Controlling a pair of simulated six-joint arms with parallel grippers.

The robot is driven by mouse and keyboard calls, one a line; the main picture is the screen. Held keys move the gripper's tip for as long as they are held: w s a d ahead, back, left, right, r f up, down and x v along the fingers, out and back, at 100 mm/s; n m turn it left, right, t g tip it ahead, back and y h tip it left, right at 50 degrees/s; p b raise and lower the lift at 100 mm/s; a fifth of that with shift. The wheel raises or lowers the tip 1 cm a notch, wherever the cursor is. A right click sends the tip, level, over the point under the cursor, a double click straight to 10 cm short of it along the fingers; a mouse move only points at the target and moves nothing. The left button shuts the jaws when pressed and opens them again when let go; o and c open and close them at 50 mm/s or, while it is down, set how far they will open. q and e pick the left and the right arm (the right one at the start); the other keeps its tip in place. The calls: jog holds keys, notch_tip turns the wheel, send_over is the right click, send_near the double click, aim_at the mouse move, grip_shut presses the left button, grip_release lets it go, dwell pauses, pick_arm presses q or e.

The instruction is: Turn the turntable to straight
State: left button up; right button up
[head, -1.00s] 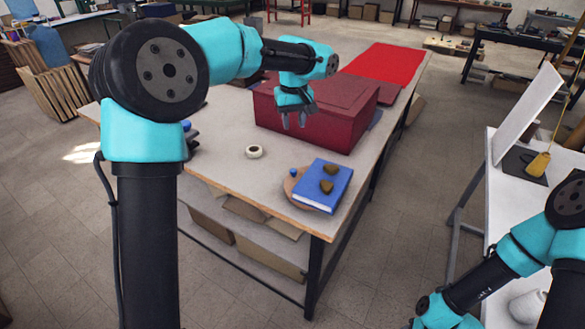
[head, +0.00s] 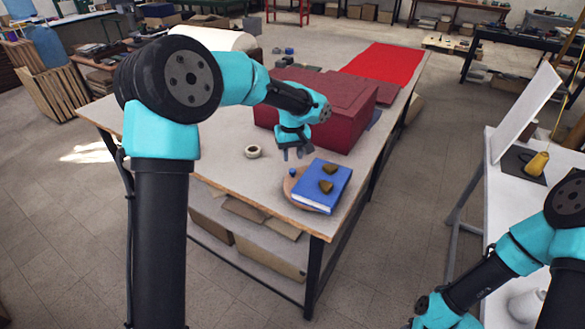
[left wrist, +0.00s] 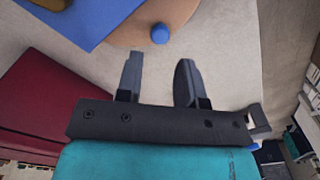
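The turntable (head: 294,184) is a round tan disc near the table's front corner, mostly hidden under a blue book (head: 334,195). The book lies at an angle and bears two dark brown lumps (head: 327,186). A small blue knob (head: 292,173) stands at the disc's left edge; it also shows in the left wrist view (left wrist: 160,34). My left gripper (head: 294,154) is open and empty, pointing down above the table just behind the disc. In the left wrist view its fingers (left wrist: 158,75) are apart, with the knob beyond them. My right gripper is out of view.
A dark red box (head: 330,125) stands close behind the left gripper. A white tape ring (head: 253,151) lies left of the disc. Red cloth (head: 385,62) covers the table's far end. A white side table (head: 500,210) stands at the right.

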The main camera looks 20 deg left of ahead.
aim_at(292, 170)
pick_arm(q)
notch_tip(292, 170, down, 6)
dwell(0.4)
grip_shut()
